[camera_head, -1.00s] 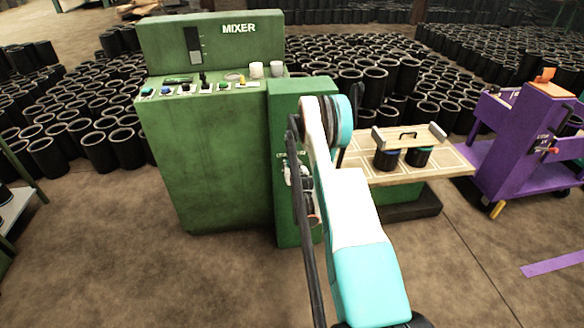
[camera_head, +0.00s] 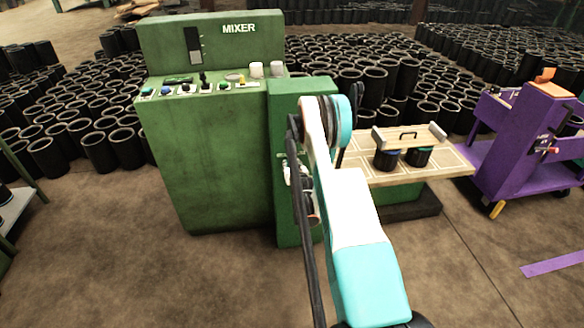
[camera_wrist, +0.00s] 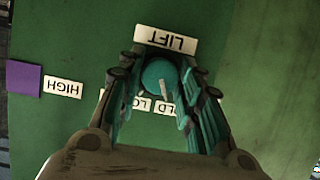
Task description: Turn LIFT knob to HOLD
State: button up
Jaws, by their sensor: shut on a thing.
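The round teal LIFT knob (camera_wrist: 157,72) sits on the green panel in the wrist view, just below the upside-down LIFT label (camera_wrist: 166,40). My gripper (camera_wrist: 161,76) is shut on the knob, one finger on each side. A pale pointer mark (camera_wrist: 165,89) on the knob points down in the picture, slightly right, towards the partly hidden HOLD label (camera_wrist: 166,107). Another label, partly covered by a finger, reads LO (camera_wrist: 140,102). In the head view my arm hides most of the gripper and the knob, at the front of the narrow green cabinet (camera_head: 285,225).
A HIGH label (camera_wrist: 62,87) and a purple patch (camera_wrist: 24,78) lie left on the panel. The green MIXER cabinet (camera_head: 205,160) stands left of my arm. A wooden tabletop (camera_head: 440,172) and a purple cart (camera_head: 515,140) stand right. The front floor is clear.

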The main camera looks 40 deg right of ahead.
dwell(0.5)
jog(key=o, duration=1)
notch_tip(320, 180, up, 10)
dwell(0.5)
